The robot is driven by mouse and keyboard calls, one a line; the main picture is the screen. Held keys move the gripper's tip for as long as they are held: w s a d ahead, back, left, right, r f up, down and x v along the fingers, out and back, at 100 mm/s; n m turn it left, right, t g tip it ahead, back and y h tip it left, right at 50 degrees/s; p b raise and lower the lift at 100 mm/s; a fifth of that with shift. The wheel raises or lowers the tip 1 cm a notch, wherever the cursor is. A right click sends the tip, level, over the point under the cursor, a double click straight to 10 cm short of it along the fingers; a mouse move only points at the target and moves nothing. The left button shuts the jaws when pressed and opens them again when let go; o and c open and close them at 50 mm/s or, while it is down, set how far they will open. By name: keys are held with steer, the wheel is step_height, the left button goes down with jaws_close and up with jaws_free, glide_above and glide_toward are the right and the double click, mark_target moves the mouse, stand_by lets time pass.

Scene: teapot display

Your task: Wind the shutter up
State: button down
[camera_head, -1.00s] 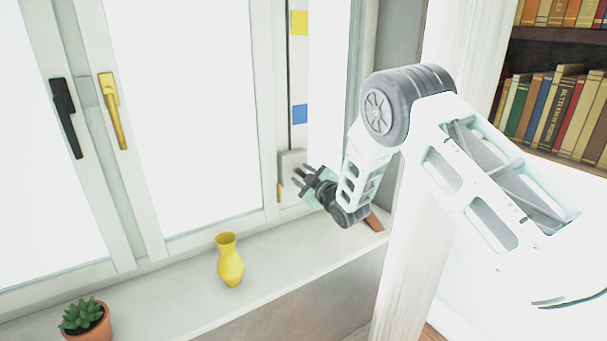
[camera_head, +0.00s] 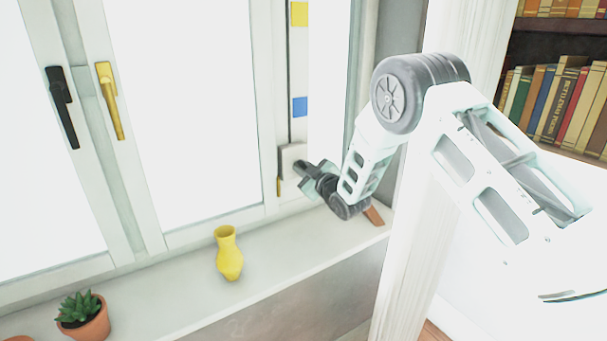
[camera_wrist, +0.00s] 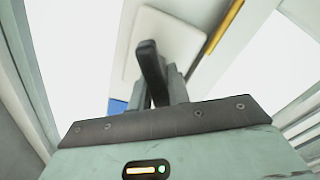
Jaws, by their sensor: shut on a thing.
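The white winder box (camera_head: 291,158) is on the window frame's right side, below a pale strip with a yellow square (camera_head: 299,14) and a blue square (camera_head: 299,107). In the wrist view its rounded pale plate (camera_wrist: 165,42) lies ahead of the fingers. My gripper (camera_head: 304,170) is at the box. In the wrist view my gripper (camera_wrist: 158,88) is shut on a dark bar-shaped handle (camera_wrist: 151,62) in front of the plate. The fingers hide the handle's lower part. In the head view the handle is too small to make out.
A yellow vase (camera_head: 229,254) and a potted succulent (camera_head: 83,318) stand on the sill (camera_head: 180,290), left of my gripper. A brown wedge-shaped object (camera_head: 374,215) lies near my wrist. Window handles, black (camera_head: 62,107) and gold (camera_head: 109,100), are further left. Bookshelves stand at right.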

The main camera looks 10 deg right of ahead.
steer(key=m+b, duration=0.1)
steer(key=b, duration=0.1)
steer(key=m+b, duration=0.1)
steer(key=m, duration=0.1)
steer(key=shift+d+f+m+b, duration=0.1)
steer(key=shift+f+m+b, duration=0.1)
steer(key=shift+m+b, duration=0.15)
steer(key=m+b, duration=0.3)
steer(key=shift+m, duration=0.25)
steer(key=m+b, duration=0.2)
steer(key=m, duration=0.1)
steer(key=shift+d+m+b, duration=0.1)
steer(key=shift+m+b, duration=0.2)
steer(key=m+b, duration=0.2)
steer(key=m, duration=0.2)
steer(key=shift+m, duration=0.3)
steer(key=m+b, duration=0.1)
steer(key=m, duration=0.2)
steer(key=shift+d+m, duration=0.1)
steer(key=shift+m, duration=0.2)
steer(key=m+b, duration=0.1)
steer(key=m, duration=0.3)
steer(key=shift+w+f+b, duration=0.1)
steer(key=shift+b, duration=0.25)
steer(key=m+b, duration=0.1)
steer(key=m, duration=0.4)
steer(key=shift+f, duration=0.1)
steer(key=shift+m+b, duration=0.75)
steer(key=shift+m, duration=1.15)
